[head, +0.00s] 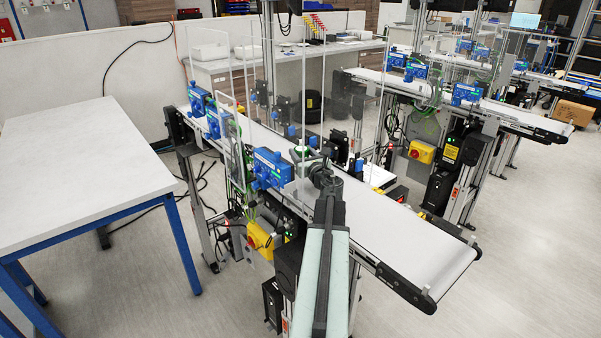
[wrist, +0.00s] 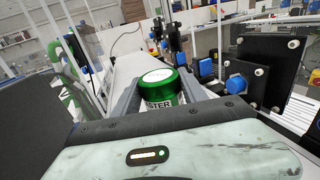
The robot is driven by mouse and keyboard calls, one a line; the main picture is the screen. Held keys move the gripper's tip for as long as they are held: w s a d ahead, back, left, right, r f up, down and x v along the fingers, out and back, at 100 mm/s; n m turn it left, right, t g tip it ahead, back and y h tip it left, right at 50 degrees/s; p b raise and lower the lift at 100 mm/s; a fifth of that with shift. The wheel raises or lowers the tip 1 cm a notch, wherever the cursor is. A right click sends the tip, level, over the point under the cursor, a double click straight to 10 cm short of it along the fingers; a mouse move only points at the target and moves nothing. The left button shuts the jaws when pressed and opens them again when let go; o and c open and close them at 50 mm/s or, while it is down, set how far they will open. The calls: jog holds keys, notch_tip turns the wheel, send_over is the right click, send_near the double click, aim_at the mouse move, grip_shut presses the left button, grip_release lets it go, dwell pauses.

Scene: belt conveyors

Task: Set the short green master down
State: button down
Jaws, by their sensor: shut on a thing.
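The short green master (wrist: 160,90) is a green can with a white top and a label ending in "STER". In the wrist view it stands upright between the two fingers of my gripper (wrist: 157,84), which is shut on it. In the head view my gripper (head: 313,158) is over the near conveyor belt (head: 405,228), beside a clear panel, and only a small green part of the master (head: 301,149) shows. I cannot tell whether its base touches the belt, since its lower part is hidden.
Blue sensor boxes (head: 271,168) line the belt's near side. Clear upright panels (head: 238,150) stand along the conveyor. The belt's right end is bare. A white table (head: 80,150) is at left, and a second conveyor (head: 450,100) is behind. A black plate with a blue knob (wrist: 237,83) stands right of my gripper.

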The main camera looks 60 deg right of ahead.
notch_tip(320, 180, down, 4)
jog(key=b, duration=0.4)
jog(key=shift+r, duration=0.3)
jog(key=shift+f, duration=0.2)
jog(key=c, duration=0.6)
grip_release()
jog(key=shift+s, duration=0.1)
jog(key=shift+r, duration=0.1)
